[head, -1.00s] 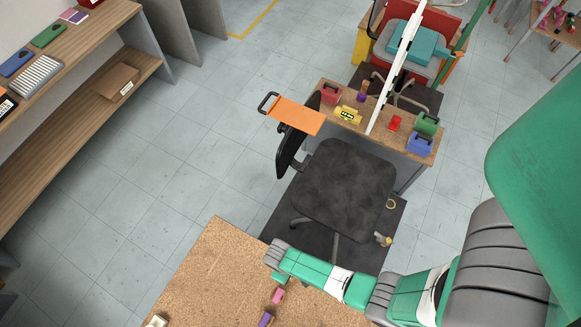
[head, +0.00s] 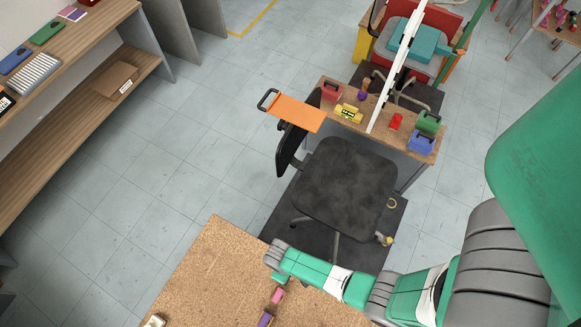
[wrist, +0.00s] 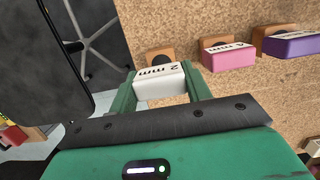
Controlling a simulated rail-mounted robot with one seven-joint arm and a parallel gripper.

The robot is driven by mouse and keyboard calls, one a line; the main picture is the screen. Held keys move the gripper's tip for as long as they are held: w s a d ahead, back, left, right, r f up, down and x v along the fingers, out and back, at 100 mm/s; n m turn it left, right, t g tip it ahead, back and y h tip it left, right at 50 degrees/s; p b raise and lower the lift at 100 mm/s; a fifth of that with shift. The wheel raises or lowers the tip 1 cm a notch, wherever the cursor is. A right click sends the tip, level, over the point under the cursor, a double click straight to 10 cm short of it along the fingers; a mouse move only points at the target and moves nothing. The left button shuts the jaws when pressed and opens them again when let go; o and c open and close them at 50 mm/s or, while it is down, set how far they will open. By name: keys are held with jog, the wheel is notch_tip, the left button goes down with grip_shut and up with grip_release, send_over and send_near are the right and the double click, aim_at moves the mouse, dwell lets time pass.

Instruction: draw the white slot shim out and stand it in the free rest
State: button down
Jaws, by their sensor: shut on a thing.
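The white slot shim (wrist: 159,82), marked "2 mm", is between the two green fingers of my gripper (wrist: 165,90) in the wrist view. The gripper is shut on its block-shaped end. A brown block with a dark round mark (wrist: 160,55) shows just beyond the shim. I cannot tell whether the shim is still seated in it, as its far end is hidden. In the head view my wrist is over the near cork table (head: 215,262), and the fingers and white shim cannot be made out. I cannot pick out the free rest.
A pink shim (wrist: 228,56), also marked, and a purple shim (wrist: 291,45) stand in a row at brown blocks to the right. A black office chair (head: 345,188) is just past the table. The cork left of my wrist is mostly clear.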

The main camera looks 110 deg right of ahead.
jog(key=shift+f, duration=0.2)
dwell(0.4)
jog(key=shift+f+b, duration=1.55)
jog(key=shift+f, duration=0.1)
jog(key=c, duration=0.6)
grip_release()
jog(key=r, duration=0.2)
jog(key=r+p, duration=0.1)
jog(key=r, duration=0.2)
jog(key=w+d+r+p, duration=0.1)
jog(key=r, duration=0.1)
jog(key=shift+r, duration=0.35)
